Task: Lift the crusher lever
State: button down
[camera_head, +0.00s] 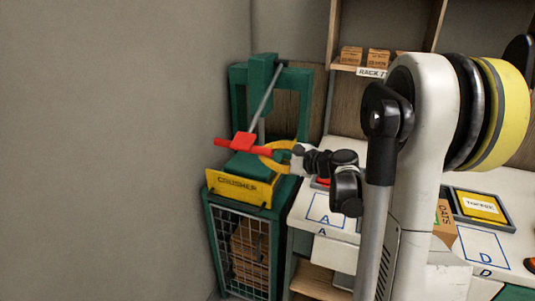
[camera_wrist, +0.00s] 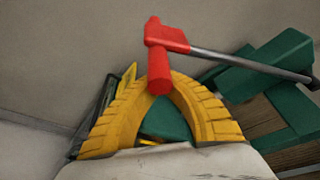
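The crusher lever is a grey rod with a red T-shaped handle (camera_head: 242,143). In the head view the rod slopes down from the top of the green crusher frame (camera_head: 238,90) to the handle, above the yellow "CRUSHER" panel (camera_head: 238,188). My gripper (camera_head: 264,154) has yellow fingers and reaches in from the right to the right end of the handle. In the wrist view the fingertips (camera_wrist: 164,84) curve together around the lower end of the red handle (camera_wrist: 159,62). The gripper looks shut on it; the exact contact is partly hidden.
A caged compartment with a wooden crate (camera_head: 248,255) is below the crusher. A white worktop (camera_head: 310,210) with lettered squares stands to the right. A shelf (camera_head: 345,68) with small boxes is behind. A plain wall is close on the left.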

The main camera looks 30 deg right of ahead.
jog(key=s+a+r+m+g+y+p, duration=0.1)
jog(key=r+m+p, duration=0.2)
jog(key=r+p, duration=0.7)
jog(key=s+a+r+m+g+y+p, duration=0.1)
jog(key=a+r+m+p, duration=0.1)
jog(key=r+p, duration=0.8)
notch_tip(320, 180, up, 9)
jog(key=shift+s+a+m+g, duration=0.2)
jog(key=shift+m+g, duration=0.2)
jog(key=shift+m, duration=0.3)
notch_tip(320, 180, down, 4)
jog(key=f+b, duration=0.1)
jog(key=b, duration=0.3)
jog(key=p+v, duration=0.1)
jog(key=v, duration=0.9)
jog(key=shift+d+r+p, duration=0.2)
jog(key=shift+r+p, duration=0.1)
jog(key=shift+p, duration=0.05)
jog(key=shift+w, duration=0.15)
